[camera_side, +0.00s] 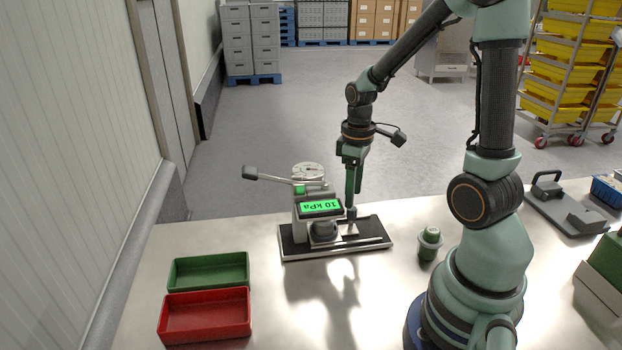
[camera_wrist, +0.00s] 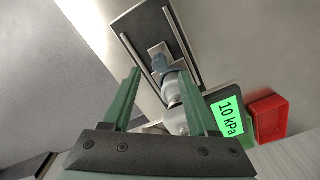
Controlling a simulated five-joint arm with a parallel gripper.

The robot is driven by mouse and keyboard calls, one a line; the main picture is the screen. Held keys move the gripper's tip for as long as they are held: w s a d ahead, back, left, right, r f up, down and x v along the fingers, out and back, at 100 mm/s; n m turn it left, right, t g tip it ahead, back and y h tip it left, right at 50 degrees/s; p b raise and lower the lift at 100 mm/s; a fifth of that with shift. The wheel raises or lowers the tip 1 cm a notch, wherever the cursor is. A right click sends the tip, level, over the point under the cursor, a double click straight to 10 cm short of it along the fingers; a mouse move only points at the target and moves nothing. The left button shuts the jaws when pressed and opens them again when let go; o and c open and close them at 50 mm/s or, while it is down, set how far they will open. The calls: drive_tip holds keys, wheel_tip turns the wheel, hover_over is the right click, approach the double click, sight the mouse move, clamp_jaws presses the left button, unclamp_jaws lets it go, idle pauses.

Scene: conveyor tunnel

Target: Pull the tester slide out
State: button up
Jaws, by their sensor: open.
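The tester (camera_side: 320,207) stands on a black base plate with metal rails, with a gauge on top and a green display reading 10 kPa; the display also shows in the wrist view (camera_wrist: 228,115). Its slide (camera_side: 348,229), a small metal block with an upright grey knob, sits on the rails right of the round test cup. In the wrist view the slide (camera_wrist: 158,50) appears just beyond and between my fingertips. My gripper (camera_side: 351,203) points down at the knob with its fingers apart. I cannot tell whether the fingers surround the knob or touch it.
A green tray (camera_side: 208,258) and a red tray (camera_side: 206,333), both empty, are at the left. A small green-topped part (camera_side: 429,243) stands right of the base. A lever (camera_side: 262,174) sticks out left from the tester. The table's front middle is clear.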

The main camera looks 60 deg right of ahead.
drive_tip(key=shift+f, duration=2.1)
clamp_jaws()
